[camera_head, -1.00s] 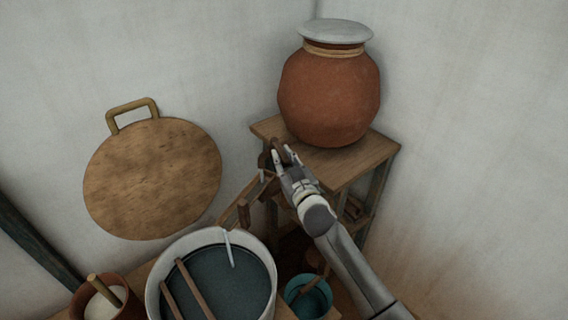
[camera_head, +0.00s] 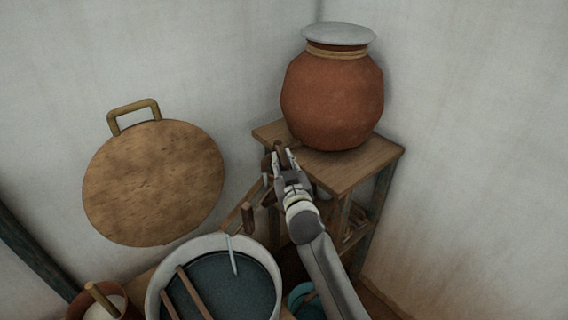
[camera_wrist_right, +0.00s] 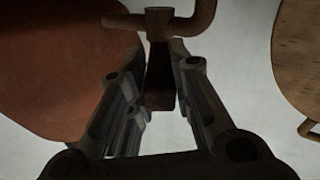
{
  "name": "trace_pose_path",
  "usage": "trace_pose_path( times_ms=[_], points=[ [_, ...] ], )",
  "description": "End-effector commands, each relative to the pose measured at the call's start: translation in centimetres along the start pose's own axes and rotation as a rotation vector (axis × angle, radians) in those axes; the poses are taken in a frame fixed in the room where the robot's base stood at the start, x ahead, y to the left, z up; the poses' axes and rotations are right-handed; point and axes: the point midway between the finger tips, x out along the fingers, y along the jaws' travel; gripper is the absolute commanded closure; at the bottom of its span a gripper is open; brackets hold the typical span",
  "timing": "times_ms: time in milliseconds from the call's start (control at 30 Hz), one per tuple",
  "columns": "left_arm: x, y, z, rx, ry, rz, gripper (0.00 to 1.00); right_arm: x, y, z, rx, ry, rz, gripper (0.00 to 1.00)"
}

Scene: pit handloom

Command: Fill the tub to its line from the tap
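The tub (camera_head: 153,296) has a pale rim and dark blue-grey liquid; two wooden sticks lie across it. A thin pale strip (camera_head: 233,257) shows at its far edge; I cannot tell if it is water or a marker. The brown tap (camera_wrist_right: 205,17) is in front of the clay pot in the right wrist view. My right gripper (camera_head: 281,158) is at the tap, its fingers closed around the tap's dark handle (camera_wrist_right: 160,85), which shows between them in the wrist view. The fingers partly hide the tap. My left gripper is out of view.
The lidded clay pot (camera_head: 332,98) stands on a wooden stand (camera_head: 358,172). A wooden channel (camera_head: 233,218) slopes towards the tub. A teal bucket (camera_head: 306,296) and a brown pot (camera_head: 123,305) flank the tub. A round wooden board (camera_head: 152,185) leans on the wall.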

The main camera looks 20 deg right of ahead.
Motion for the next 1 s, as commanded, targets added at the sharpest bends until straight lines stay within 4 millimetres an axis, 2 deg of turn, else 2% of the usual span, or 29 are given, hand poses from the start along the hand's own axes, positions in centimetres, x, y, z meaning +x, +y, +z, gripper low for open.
trace_pose_path(
  times_ms=[133, 433, 567, 767, 1000],
  points=[
    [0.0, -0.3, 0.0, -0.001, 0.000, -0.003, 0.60, 0.0, -0.1, 0.2, 0.000, -0.003, -0.002, 0.57],
    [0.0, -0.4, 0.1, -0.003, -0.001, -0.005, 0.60, -0.1, 0.0, 0.1, 0.000, -0.002, -0.001, 0.57],
    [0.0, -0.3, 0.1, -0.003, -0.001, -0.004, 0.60, -0.6, 0.0, 0.2, 0.000, -0.002, -0.001, 0.57],
    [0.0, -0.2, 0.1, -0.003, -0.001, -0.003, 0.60, -3.5, -0.1, 0.2, 0.001, -0.004, -0.001, 0.57],
    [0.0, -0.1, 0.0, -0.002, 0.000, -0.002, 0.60, -8.2, -0.1, 0.3, 0.001, -0.005, -0.003, 0.57]
  ],
)
